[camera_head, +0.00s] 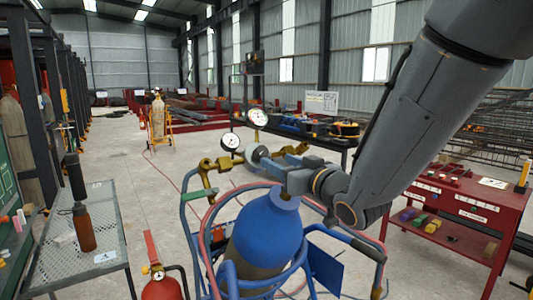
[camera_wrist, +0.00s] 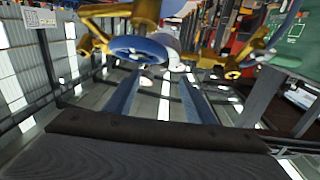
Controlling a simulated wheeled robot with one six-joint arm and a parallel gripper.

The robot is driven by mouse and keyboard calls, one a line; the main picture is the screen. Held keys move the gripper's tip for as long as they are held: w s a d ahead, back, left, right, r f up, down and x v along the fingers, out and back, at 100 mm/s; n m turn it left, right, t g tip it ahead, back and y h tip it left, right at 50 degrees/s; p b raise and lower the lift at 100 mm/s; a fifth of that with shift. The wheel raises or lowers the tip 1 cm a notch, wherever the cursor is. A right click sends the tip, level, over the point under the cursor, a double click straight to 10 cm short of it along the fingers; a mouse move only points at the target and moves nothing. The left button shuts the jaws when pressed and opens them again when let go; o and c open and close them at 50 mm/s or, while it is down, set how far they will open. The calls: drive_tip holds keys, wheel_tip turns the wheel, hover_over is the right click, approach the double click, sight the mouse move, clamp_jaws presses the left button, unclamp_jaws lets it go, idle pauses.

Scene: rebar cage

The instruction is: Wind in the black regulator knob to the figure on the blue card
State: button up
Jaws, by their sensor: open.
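A blue gas cylinder (camera_head: 265,235) stands in a blue tubular trolley, with brass fittings (camera_head: 212,172) above it. Two white round gauges, one left (camera_head: 231,141) and one right (camera_head: 257,117), sit over the fittings; their readings are too small to read. A grey-blue round disc (camera_head: 259,155) lies at the fittings; a blue disc (camera_wrist: 138,48) shows near the top of the wrist view. I cannot make out a black knob. A blue panel (camera_head: 325,270) hangs at the trolley's right, with no readable figure. My gripper (camera_head: 284,156) is open beside the fittings; its fingers (camera_wrist: 158,78) look empty.
A red bench (camera_head: 455,205) stands at the right, a mesh table (camera_head: 75,250) at the left. A red extinguisher (camera_head: 160,289) is near the front. Red and blue hoses loop around the trolley. The floor behind at the left is open.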

sight(263, 154)
drive_tip(key=p+x, duration=0.2)
drive_tip(key=x, duration=0.5)
drive_tip(key=shift+w+a, duration=0.15)
drive_tip(key=shift+w, duration=0.05)
drive_tip(key=c, duration=1)
drive_tip(key=shift+c, duration=0.2)
drive_tip(key=shift+m, duration=0.3)
